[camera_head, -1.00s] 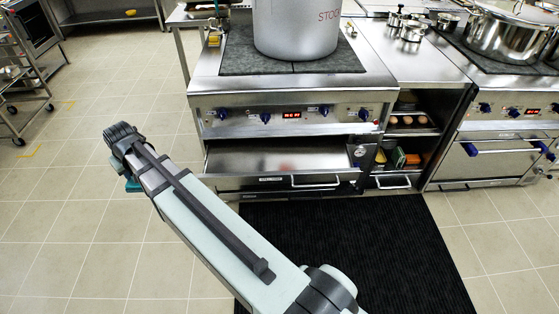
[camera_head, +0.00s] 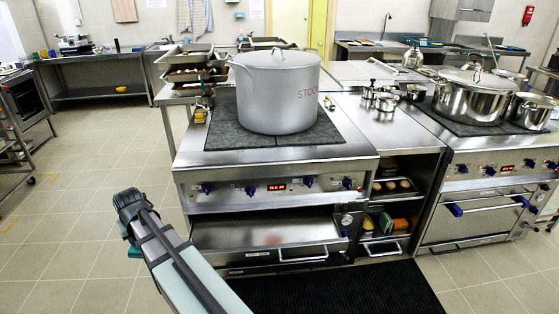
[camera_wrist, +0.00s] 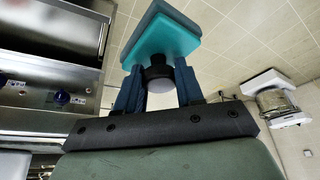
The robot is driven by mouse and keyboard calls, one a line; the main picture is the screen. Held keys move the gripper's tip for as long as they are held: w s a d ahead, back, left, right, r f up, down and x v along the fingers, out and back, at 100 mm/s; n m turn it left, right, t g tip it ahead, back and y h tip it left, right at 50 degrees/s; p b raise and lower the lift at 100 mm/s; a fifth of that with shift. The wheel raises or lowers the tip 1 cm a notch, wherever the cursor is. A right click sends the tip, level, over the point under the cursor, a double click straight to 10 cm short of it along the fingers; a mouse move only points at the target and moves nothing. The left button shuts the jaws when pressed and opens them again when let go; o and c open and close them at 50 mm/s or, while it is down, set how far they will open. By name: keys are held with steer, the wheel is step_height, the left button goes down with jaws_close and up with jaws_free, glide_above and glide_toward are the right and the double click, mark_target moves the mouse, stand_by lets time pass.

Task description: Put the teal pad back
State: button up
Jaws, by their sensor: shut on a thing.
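The teal pad (camera_wrist: 162,38) is in the wrist view, beyond the fingertips, with a dark knob-like part on the side facing me. My gripper (camera_wrist: 159,80) is shut on this dark part, with one blue finger on each side. The pad is clear of any surface in that view. In the head view my arm's end is at the lower left, in front of the stove, and only a small teal edge of the pad (camera_head: 135,251) shows below it. My fingers are hidden there.
A large grey stockpot (camera_head: 277,92) stands on the stove's dark top. Below it an open steel drawer (camera_head: 265,232) sticks out. Open shelves (camera_head: 391,205) to its right hold several items. Stacked trays (camera_head: 190,68) stand behind left. The tiled floor at left is clear.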

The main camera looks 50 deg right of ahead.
steer(key=s+d+r+m+g+h, duration=0.1)
steer(key=s+d+r+m, duration=0.35)
steer(key=d, duration=1.85)
steer(key=s+d+r+m+h, duration=0.15)
steer(key=s+d+r, duration=0.5)
steer(key=d, duration=1.75)
steer(key=s+d+r+m+g+h, duration=0.1)
steer(key=s+d+r+m, duration=0.5)
steer(key=d, duration=2.7)
steer(key=shift+g, duration=0.4)
steer(key=shift+w+a+f, duration=0.1)
steer(key=shift+a+f, duration=0.05)
steer(key=shift+f, duration=2.35)
steer(key=shift+w+a+f, duration=0.1)
steer(key=shift+f, duration=2.4)
steer(key=shift+f, duration=0.15)
steer(key=o, duration=1)
steer(key=v, duration=1.2)
